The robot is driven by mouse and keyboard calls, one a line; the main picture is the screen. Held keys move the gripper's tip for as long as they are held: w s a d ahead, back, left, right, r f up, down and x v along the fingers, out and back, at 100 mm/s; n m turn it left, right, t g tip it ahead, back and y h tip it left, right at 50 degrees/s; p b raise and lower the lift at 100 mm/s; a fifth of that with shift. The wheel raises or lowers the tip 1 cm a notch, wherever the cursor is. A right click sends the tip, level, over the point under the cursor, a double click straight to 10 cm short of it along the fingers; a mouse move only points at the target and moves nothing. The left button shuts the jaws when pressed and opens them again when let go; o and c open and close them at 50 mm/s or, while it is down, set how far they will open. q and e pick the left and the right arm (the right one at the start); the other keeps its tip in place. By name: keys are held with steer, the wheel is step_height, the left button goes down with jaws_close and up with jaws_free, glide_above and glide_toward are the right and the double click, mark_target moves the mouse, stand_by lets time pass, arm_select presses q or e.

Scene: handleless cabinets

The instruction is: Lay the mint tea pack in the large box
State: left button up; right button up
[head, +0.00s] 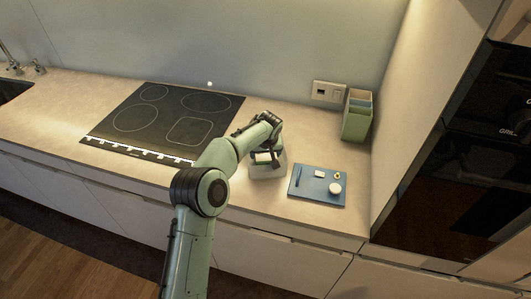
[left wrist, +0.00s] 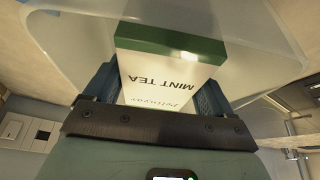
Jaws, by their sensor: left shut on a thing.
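The mint tea pack (left wrist: 165,75) is white with a green end and the words MINT TEA. My left gripper (left wrist: 155,98) is shut on it, one finger on each side. In the head view my left gripper (head: 268,158) points down over a translucent box (head: 268,172) on the counter, which appears to be the large box. In the left wrist view the box's clear walls (left wrist: 270,50) spread around the pack. I cannot tell whether the pack touches the box's floor. My right gripper is not in view.
A blue tray (head: 306,193) with small items, including a round white one (head: 335,188), lies right of the box. A green divided holder (head: 357,115) stands by the wall. A black cooktop (head: 165,118) lies to the left. Counter between box and holder is clear.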

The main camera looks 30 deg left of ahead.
arm_select(q)
steer(key=shift+w+r, duration=0.1)
steer(key=o, duration=1)
steer(key=shift+f, duration=0.2)
steer(key=shift+r, duration=0.1)
steer(key=shift+r, duration=0.3)
steer(key=v, duration=1.1)
steer(key=shift+s+d+r, duration=0.15)
steer(key=shift+s+r, duration=0.05)
steer(key=shift+r, duration=0.05)
